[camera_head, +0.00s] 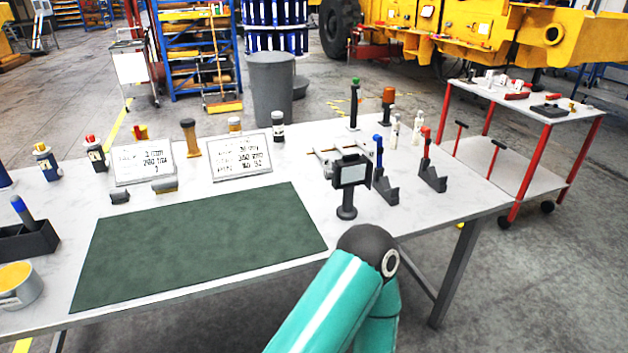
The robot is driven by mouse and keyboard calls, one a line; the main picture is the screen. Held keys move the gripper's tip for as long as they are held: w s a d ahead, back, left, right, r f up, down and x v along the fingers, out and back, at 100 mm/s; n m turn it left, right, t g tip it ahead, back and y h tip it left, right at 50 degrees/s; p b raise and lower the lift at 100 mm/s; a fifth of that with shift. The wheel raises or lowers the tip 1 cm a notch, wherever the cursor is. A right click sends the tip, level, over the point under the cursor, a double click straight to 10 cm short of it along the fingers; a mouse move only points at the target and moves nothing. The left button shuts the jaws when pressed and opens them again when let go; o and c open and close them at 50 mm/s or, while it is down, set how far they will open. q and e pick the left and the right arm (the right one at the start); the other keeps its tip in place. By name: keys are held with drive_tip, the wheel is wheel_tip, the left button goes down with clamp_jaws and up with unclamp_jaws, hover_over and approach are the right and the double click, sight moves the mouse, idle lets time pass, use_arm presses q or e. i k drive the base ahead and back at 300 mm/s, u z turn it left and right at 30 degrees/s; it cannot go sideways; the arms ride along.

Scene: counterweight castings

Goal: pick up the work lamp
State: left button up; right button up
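The work lamp (350,174) appears to be the dark square-headed device with a pale face on a short post and round base. It stands upright on the right part of the white workbench (458,200), just beyond the dark green mat. A teal link of one of my arms with a dark rounded joint rises from the bottom edge, in front of the bench's near edge. Neither gripper is in view, and nothing is seen touching the lamp.
The green mat (200,240) is bare. Grey holders with a blue-tipped tool (378,155) and a red-tipped tool (427,145) stand right of the lamp. Two sign plates (240,157) stand behind the mat. A red-legged cart (530,120) stands beyond the bench's right end.

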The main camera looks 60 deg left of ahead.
sight(347, 211)
drive_tip(key=z, duration=1.35)
drive_tip(key=i, duration=0.1)
drive_tip(key=u, duration=2.8)
drive_tip(key=k, duration=0.7)
drive_tip(key=u, duration=0.05)
drive_tip(key=i, duration=0.75)
drive_tip(key=u, duration=1.15)
